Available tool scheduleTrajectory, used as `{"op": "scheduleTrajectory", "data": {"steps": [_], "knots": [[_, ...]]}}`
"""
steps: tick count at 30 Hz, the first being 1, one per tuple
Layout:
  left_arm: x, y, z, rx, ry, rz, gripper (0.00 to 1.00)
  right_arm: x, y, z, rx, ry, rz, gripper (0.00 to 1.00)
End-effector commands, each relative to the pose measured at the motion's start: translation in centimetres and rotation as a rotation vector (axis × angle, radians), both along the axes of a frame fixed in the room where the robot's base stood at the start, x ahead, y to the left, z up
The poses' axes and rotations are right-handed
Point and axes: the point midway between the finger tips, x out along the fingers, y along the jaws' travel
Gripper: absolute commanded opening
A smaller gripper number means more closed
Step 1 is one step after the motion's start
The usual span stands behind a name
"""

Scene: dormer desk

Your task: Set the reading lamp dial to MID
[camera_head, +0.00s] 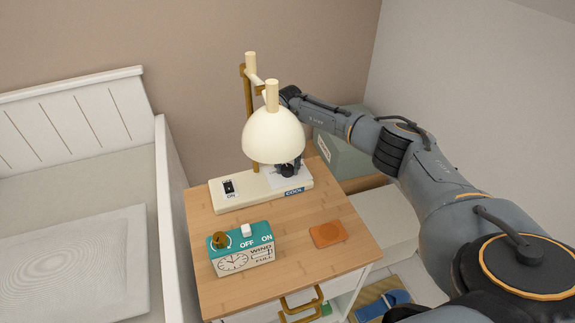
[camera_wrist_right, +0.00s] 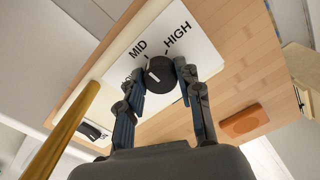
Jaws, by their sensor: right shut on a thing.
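The reading lamp has a cream dome shade (camera_head: 273,135) and a cream base (camera_head: 231,192) at the back of the wooden nightstand. Its dial is a black round knob (camera_wrist_right: 160,73) on a white plate (camera_wrist_right: 181,51) marked MID and HIGH; a third label is mostly hidden by a finger. A short white mark shows on the knob, near the MID side; its exact setting is hard to tell. My right gripper (camera_wrist_right: 161,82) is shut on the knob, one finger on each side. In the head view this gripper (camera_head: 288,170) is partly hidden under the shade. My left gripper is not in view.
A teal and white clock box (camera_head: 243,260) with a brass knob stands at the nightstand's front left. An orange coaster (camera_head: 328,234) lies to its right. A brass lamp post (camera_head: 248,100) stands behind the shade. A white bed (camera_head: 160,180) borders the left side.

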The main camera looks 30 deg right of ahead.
Motion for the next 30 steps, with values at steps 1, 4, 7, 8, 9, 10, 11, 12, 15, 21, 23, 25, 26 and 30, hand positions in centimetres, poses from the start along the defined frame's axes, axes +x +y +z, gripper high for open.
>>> {"op": "scheduleTrajectory", "data": {"steps": [1, 4, 7, 8, 9, 10, 11, 12, 15, 21, 23, 25, 26, 30], "knots": [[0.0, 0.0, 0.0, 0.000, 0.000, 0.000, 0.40, 0.0, 0.0, 0.0, 0.001, -0.001, 0.000, 0.03], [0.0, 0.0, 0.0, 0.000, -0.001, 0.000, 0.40, 0.0, 0.0, 0.0, 0.001, -0.001, -0.001, 0.41], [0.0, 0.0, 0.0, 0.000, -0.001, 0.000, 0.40, 0.0, 0.0, 0.0, 0.001, -0.001, -0.001, 0.58], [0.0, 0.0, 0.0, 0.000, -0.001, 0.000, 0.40, 0.0, 0.0, 0.0, 0.001, -0.001, -0.001, 0.58], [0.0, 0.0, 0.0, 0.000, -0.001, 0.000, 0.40, 0.0, 0.0, 0.0, 0.000, 0.000, -0.001, 0.58], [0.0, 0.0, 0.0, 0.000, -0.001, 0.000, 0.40, 0.0, 0.0, 0.0, 0.000, 0.000, -0.001, 0.58], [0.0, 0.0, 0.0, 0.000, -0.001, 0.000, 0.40, 0.0, 0.0, 0.0, 0.000, 0.000, -0.001, 0.58], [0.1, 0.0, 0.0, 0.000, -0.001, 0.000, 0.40, 0.0, 0.0, 0.0, 0.000, 0.000, -0.001, 0.58], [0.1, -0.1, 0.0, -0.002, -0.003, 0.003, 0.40, 0.0, 0.0, 0.0, 0.000, 0.000, -0.001, 0.58], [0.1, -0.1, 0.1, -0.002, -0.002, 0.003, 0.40, 0.1, 0.0, 1.9, 0.000, -0.004, -0.001, 0.58], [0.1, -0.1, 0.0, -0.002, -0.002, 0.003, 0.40, 0.1, 0.0, 3.0, 0.001, -0.006, -0.001, 0.58], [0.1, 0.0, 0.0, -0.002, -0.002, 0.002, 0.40, 0.2, 0.0, 4.6, 0.001, -0.006, -0.001, 0.58], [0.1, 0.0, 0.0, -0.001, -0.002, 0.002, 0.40, 0.2, 0.0, 5.3, 0.001, -0.006, -0.001, 0.58], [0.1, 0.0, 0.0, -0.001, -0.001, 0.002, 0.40, 0.1, 0.0, 8.2, 0.001, -0.005, -0.001, 0.58]]}}
